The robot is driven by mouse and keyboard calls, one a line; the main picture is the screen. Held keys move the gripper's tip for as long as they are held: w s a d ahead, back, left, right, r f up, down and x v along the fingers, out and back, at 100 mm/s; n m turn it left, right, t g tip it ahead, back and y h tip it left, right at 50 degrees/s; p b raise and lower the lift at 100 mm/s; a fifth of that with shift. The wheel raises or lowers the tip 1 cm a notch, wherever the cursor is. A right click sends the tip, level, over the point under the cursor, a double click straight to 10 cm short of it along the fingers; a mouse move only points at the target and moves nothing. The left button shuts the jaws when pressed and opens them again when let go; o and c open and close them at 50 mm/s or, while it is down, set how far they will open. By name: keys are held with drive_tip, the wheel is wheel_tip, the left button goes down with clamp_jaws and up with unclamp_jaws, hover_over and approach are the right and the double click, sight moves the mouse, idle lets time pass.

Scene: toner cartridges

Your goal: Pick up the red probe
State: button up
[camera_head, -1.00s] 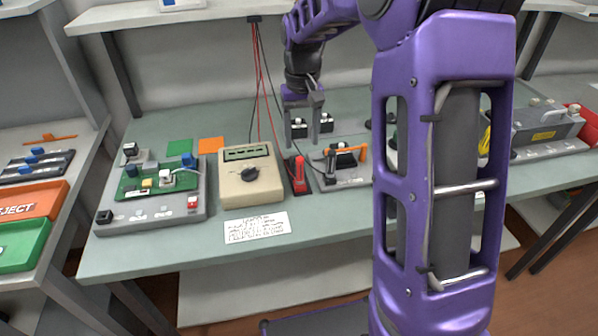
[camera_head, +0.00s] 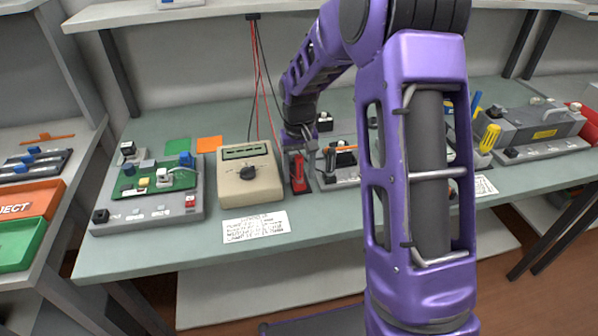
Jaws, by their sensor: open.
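The red probe (camera_head: 298,174) stands in a dark holder (camera_head: 301,189) on the bench, just right of the beige meter (camera_head: 249,176). My gripper (camera_head: 299,158) points down over the probe, its fingers open. One finger shows at the left and one at the right of the probe's upper part. The top of the probe is partly hidden by the gripper. Whether the fingers touch it I cannot tell.
A grey board with a green circuit (camera_head: 150,190) lies left of the meter. A grey fixture with an orange clamp (camera_head: 340,165) sits close right of the probe. Red and black leads (camera_head: 257,75) hang behind. A paper note (camera_head: 255,226) lies in front.

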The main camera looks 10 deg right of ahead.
clamp_jaws()
idle(0.4)
